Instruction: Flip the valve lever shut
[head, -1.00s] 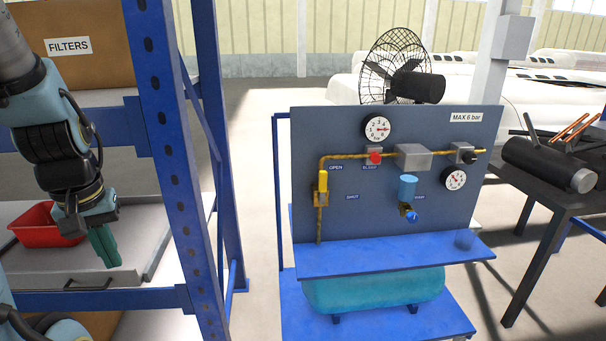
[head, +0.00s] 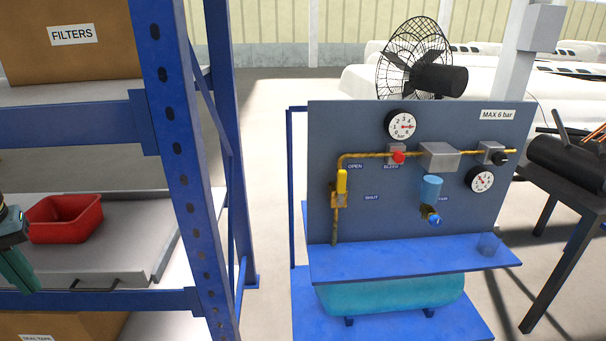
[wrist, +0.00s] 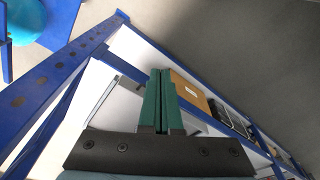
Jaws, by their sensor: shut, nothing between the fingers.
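The yellow valve lever (head: 342,181) stands upright on a brass valve at the left of the grey-blue panel (head: 390,225) in the head view. It points up toward the OPEN label; the SHUT label (head: 371,198) is to its lower right. My gripper (head: 28,284) is at the left edge of the head view, in front of the shelf rack and far from the lever. In the wrist view its green fingers (wrist: 160,98) are together and empty. The lever is not visible in the wrist view.
A blue rack post (head: 180,170) stands between my gripper and the panel. A red bin (head: 64,219) sits on the rack's shelf. The panel also carries gauges, a red button (head: 398,157) and a blue knob (head: 433,219). A dark table (head: 570,190) is at the right.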

